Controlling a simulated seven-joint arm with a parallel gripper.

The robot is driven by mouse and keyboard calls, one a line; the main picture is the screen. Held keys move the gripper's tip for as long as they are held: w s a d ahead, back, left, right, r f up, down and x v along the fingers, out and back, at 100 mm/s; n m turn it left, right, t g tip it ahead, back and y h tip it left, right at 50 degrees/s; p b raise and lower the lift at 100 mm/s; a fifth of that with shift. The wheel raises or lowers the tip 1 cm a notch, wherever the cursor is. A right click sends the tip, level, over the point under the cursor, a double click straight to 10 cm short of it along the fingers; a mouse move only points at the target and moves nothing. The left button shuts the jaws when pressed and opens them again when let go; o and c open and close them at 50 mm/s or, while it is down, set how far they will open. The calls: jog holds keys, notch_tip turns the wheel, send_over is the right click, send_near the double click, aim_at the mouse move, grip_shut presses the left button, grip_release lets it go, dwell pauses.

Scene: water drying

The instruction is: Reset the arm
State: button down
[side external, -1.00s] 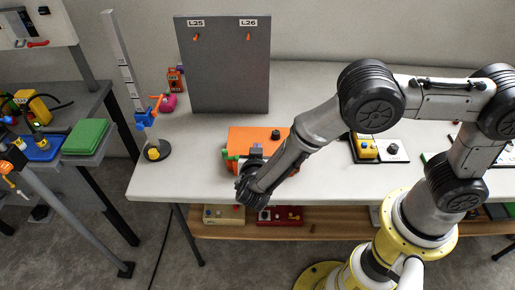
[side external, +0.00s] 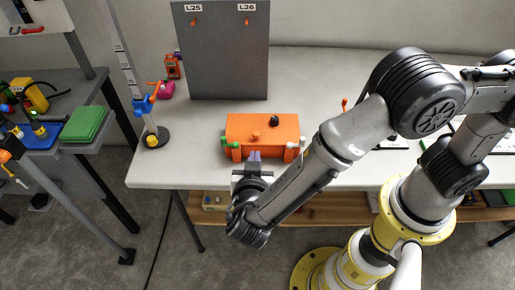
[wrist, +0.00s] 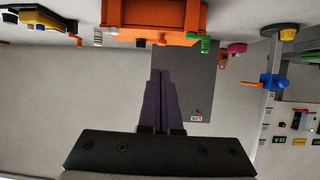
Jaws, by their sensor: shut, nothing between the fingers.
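My gripper (side external: 254,158) is at the front edge of the white table, just in front of the orange box. In the wrist view my gripper (wrist: 161,75) shows two dark fingers pressed together with nothing between them. The orange box (side external: 240,127) stands on the table with a dark knob on top and green and white fittings at its front corners. It also shows upside down at the top of the wrist view (wrist: 165,15). Whether the fingertips touch the box is hard to tell, but a small gap seems to show.
A grey panel (side external: 225,60) marked L25 and L26 stands behind the box. A stand with a blue clamp (side external: 143,104) is at the table's left. A side bench with a green block (side external: 84,123) is farther left.

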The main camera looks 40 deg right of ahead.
jog(key=w+d+r+m+g, duration=0.2)
jog(key=d+r+m, duration=0.1)
jog(key=d+r, duration=0.25)
jog(key=w+d+r+m+g, duration=0.1)
jog(key=w+d+r+m, duration=0.2)
jog(key=d+r, duration=0.25)
jog(key=s+d+r+m+g+y, duration=0.1)
jog(key=s+d+r+g, duration=0.2)
jog(key=s+d+r, duration=0.4)
jog(key=s+d+r+n+y, duration=0.3)
jog(key=s+d+y, duration=0.1)
jog(key=s+d, duration=0.4)
jog(key=s+a+f+n+t+y, duration=0.2)
jog(key=s+a+n, duration=0.4)
jog(key=n, duration=0.7)
jog(key=shift+s+a+f+y, duration=0.25)
jog(key=shift+a+f+y, duration=0.25)
jog(key=shift+y, duration=0.7)
jog(key=shift+r+n, duration=0.1)
jog(key=shift+n, duration=0.2)
